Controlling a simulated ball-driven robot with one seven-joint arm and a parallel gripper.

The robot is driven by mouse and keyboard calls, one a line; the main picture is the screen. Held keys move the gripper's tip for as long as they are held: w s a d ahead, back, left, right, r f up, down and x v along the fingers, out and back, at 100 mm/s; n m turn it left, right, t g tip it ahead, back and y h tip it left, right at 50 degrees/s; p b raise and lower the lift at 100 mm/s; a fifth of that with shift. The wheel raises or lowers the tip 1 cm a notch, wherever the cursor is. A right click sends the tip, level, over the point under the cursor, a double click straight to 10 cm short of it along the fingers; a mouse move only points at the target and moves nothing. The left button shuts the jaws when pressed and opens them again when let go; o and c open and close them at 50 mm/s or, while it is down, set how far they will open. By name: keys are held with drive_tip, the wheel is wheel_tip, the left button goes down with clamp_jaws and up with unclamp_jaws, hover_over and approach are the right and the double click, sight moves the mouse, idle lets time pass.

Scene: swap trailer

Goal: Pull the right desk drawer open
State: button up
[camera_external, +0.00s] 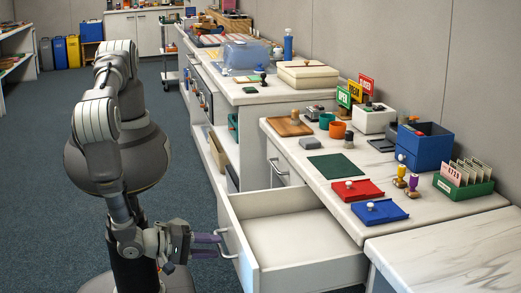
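The right desk drawer (306,244) is the white drawer at the near end of the desk (300,143). It stands far out from the desk front, and its bare inside shows. My gripper (222,245) is low in front of the drawer, with its purple fingers at the metal handle (230,243) on the drawer front. The fingers seem to reach around or touch the handle. At this size I cannot tell whether they are closed on it.
Red (358,190) and blue (379,211) pieces, a green mat (330,166), a blue box (424,147) and a green card holder (464,182) lie on the desk. A marble-topped unit (450,262) stands at the near right. Carpet (60,150) at left is clear.

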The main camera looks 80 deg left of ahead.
drive_tip(key=p+v, duration=0.1)
drive_tip(key=v, duration=0.6)
